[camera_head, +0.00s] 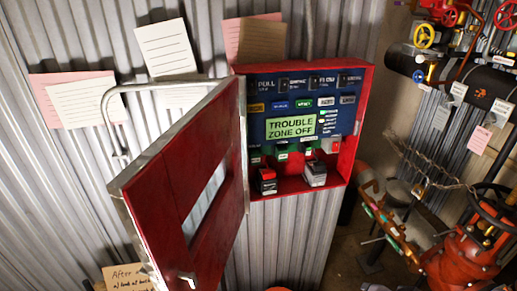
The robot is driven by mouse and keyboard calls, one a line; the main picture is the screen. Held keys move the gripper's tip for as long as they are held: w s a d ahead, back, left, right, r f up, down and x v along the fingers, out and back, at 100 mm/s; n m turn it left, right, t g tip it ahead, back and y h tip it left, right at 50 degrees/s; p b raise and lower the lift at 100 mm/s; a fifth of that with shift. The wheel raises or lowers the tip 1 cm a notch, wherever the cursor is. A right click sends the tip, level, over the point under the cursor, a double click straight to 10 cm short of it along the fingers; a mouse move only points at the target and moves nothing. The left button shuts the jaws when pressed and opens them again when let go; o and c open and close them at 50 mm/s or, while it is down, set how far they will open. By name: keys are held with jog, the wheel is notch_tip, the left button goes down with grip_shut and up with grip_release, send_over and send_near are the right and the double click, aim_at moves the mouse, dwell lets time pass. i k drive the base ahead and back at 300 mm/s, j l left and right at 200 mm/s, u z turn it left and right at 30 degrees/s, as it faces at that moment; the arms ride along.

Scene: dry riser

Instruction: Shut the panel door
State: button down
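The red panel door (172,190) stands wide open, swung out to the left of the red panel box (361,120) and toward the camera. It has a window slot and a small light-coloured latch or handle (187,279) near its lower free edge. Its hinge side meets the box's left edge. Inside the box is a blue control face with a lit display (291,127) reading "TROUBLE ZONE OFF". Two small devices, one red and black (266,181) and one grey (315,173), sit at the bottom of the box. My gripper is not in view.
A bent grey pipe (118,92) runs on the corrugated wall behind the door. Paper notes (165,47) hang around the panel. At right are pipes with red and yellow valve wheels (424,36) and a red valve body (462,262).

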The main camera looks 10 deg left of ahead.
aim_at(153, 197)
jog(key=k+j, duration=0.35)
jog(key=k, duration=0.15)
jog(key=k+j, duration=0.35)
jog(key=k, duration=0.15)
jog(key=k+j, duration=0.35)
jog(key=k, duration=0.2)
jog(key=k+j+z, duration=0.1)
jog(key=k+j, duration=0.25)
jog(key=k, duration=0.15)
jog(key=k+j, duration=0.3)
jog(key=k, duration=0.2)
jog(key=k+j, duration=0.35)
jog(key=k, duration=0.2)
jog(key=i+l, duration=0.25)
jog(key=i, duration=0.15)
jog(key=i+l+z, duration=0.1)
jog(key=i+l, duration=0.15)
jog(key=i, duration=0.15)
jog(key=i+l, duration=0.2)
jog(key=i, duration=0.2)
jog(key=l+z, duration=0.05)
